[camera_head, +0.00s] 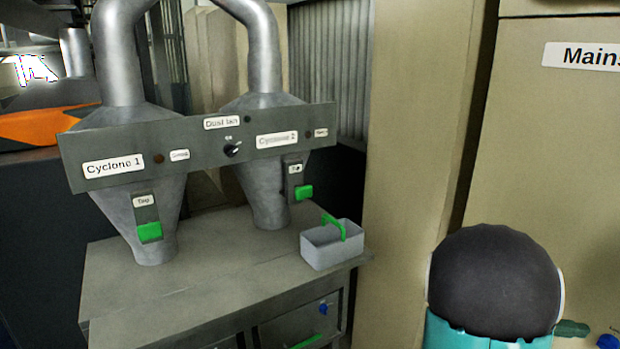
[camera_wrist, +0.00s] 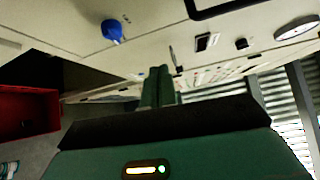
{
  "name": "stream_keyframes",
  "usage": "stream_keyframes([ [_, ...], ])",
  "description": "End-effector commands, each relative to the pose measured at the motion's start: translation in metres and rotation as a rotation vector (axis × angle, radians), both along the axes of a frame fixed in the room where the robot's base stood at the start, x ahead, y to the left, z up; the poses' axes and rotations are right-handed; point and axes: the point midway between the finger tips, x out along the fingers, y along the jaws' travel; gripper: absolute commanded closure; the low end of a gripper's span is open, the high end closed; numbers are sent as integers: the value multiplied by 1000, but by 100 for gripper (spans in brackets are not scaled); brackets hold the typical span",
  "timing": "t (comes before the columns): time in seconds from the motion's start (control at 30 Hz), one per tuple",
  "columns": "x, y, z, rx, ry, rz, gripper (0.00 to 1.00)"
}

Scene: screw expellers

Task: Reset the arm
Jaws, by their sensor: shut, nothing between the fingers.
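My arm (camera_head: 495,285) shows at the lower right of the head view as a dark rounded joint with a teal housing below it. My gripper (camera_wrist: 158,78) is in the wrist view, where its two dark green fingers stand together, shut with nothing between them. The fingers point toward a pale cabinet face and do not clearly touch anything. In the head view the fingers cannot be made out with certainty.
A beige cabinet (camera_head: 560,150) stands close at the right. A grey bench (camera_head: 190,275) carries two cyclones and a grey box (camera_head: 332,248) with a green handle. The wrist view shows a blue knob (camera_wrist: 112,30) and a red container (camera_wrist: 28,105).

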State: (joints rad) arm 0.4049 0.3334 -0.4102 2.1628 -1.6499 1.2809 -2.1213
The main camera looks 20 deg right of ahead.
Motion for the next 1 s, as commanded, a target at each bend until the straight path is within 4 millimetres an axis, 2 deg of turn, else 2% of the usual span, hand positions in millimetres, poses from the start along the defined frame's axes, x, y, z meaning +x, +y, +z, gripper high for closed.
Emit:
stream_keyframes([
  [0.17,14,55,1,-36,-496,-71,100],
  [0.27,25,98,-3,-48,-844,-161,100],
  [0.47,51,193,-6,-38,-1470,-449,100],
  [0.6,66,265,-2,-8,-1830,-749,100],
  [0.67,70,296,2,8,-1954,-905,100],
  [0.8,76,370,14,48,-2156,-1331,100],
  [0.9,74,418,26,66,-2205,-1655,100],
  [1.0,70,452,35,68,-2186,-1918,100],
])
